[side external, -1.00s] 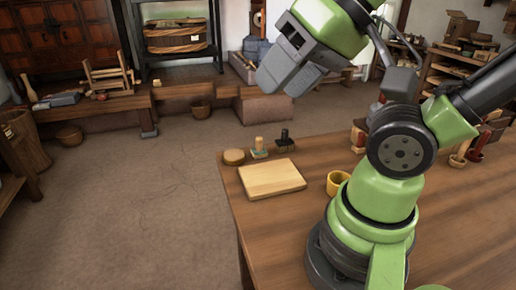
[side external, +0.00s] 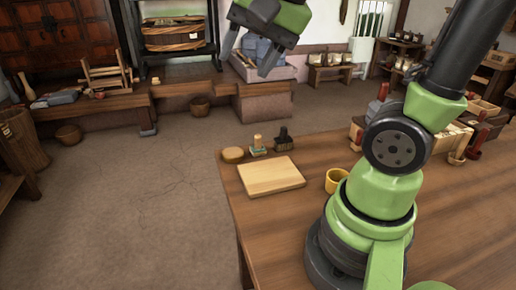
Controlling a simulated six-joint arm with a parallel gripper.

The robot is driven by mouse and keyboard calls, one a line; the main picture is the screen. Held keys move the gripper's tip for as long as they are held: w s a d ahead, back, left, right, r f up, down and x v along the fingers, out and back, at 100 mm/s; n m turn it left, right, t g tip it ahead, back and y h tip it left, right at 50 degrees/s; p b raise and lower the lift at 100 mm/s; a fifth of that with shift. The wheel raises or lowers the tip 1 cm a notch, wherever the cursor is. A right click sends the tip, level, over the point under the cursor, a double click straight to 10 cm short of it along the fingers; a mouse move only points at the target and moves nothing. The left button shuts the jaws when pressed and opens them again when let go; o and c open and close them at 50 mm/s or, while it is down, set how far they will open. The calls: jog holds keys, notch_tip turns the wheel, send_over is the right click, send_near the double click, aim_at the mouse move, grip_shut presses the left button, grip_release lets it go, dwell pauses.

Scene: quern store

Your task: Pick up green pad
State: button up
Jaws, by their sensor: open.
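The green pad (side external: 259,152) is small and lies near the far left corner of the wooden table (side external: 290,223). A light wooden peg-like piece (side external: 257,141) stands upright on it or right behind it; I cannot tell which. My gripper (side external: 246,61) is high above the far end of the table, at the top of the side view. Its fingers are spread and point down, with nothing between them. It is well apart from the pad.
A round tan piece (side external: 233,154) lies left of the pad and a dark stamp-like piece (side external: 283,142) stands right of it. A pale wooden board (side external: 271,177) lies in front. A yellow cup (side external: 336,180) stands near my base. Boxes and tools sit at the table's right.

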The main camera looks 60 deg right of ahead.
jog(key=w+d+f+m+g, duration=0.2)
jog(key=w+d+f+m, duration=0.2)
jog(key=w+d+m, duration=0.45)
jog(key=m+g, duration=0.4)
jog(key=m, duration=1.1)
send_over(258, 135)
jog(key=shift+h, duration=0.3)
jog(key=f, duration=1.6)
jog(key=shift+a, duration=0.2)
notch_tip(258, 135, down, 4)
jog(key=shift+d+f, duration=0.1)
jog(key=shift+f, duration=2.9)
jog(key=shift+c, duration=0.5)
grip_shut()
